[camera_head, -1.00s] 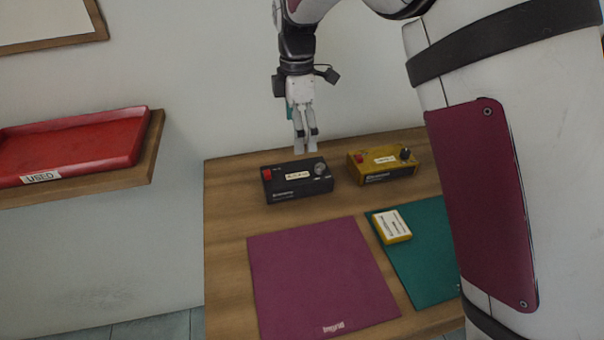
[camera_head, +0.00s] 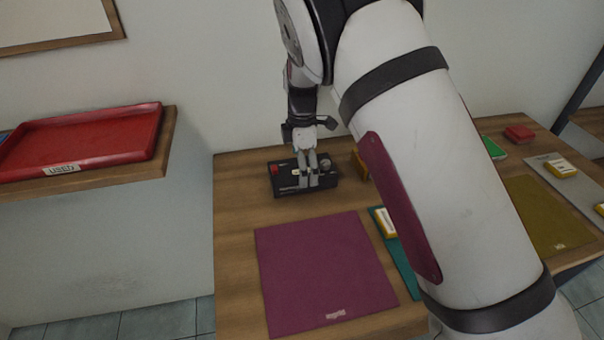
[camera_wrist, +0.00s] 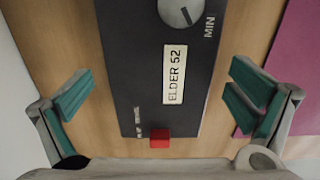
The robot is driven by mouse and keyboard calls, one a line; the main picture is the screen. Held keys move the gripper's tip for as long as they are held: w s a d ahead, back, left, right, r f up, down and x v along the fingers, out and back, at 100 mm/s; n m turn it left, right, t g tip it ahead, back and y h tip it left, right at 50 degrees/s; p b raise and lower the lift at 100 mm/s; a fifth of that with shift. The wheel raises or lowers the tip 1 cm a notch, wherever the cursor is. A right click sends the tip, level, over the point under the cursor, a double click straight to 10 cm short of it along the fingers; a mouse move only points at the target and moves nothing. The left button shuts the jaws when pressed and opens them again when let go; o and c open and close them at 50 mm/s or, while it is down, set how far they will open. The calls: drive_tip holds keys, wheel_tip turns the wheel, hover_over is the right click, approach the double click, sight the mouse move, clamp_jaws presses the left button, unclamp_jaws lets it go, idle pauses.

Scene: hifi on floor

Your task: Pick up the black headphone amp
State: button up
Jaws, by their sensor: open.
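The black headphone amp (camera_head: 282,184) lies on the wooden table near the wall. In the wrist view the black amp (camera_wrist: 150,80) shows a grey knob marked MIN, a label reading ELDER 52 and a red switch. My gripper (camera_head: 308,185) is open directly over the amp and hides part of it in the head view. In the wrist view my gripper's teal-padded fingers (camera_wrist: 160,100) are spread on either side of the amp, with a gap on both sides. I cannot tell how far down they reach.
A yellow device (camera_head: 360,164) stands right of the amp, mostly hidden by my arm. A purple mat (camera_head: 322,270) lies in front. A teal mat (camera_head: 404,268) with a yellow-and-white box (camera_head: 386,222) is partly covered. A red tray (camera_head: 85,145) sits on a shelf at left.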

drive_tip(key=shift+f, duration=0.95)
drive_tip(key=c, duration=1.8)
drive_tip(key=shift+r, duration=0.1)
drive_tip(key=shift+c, duration=0.8)
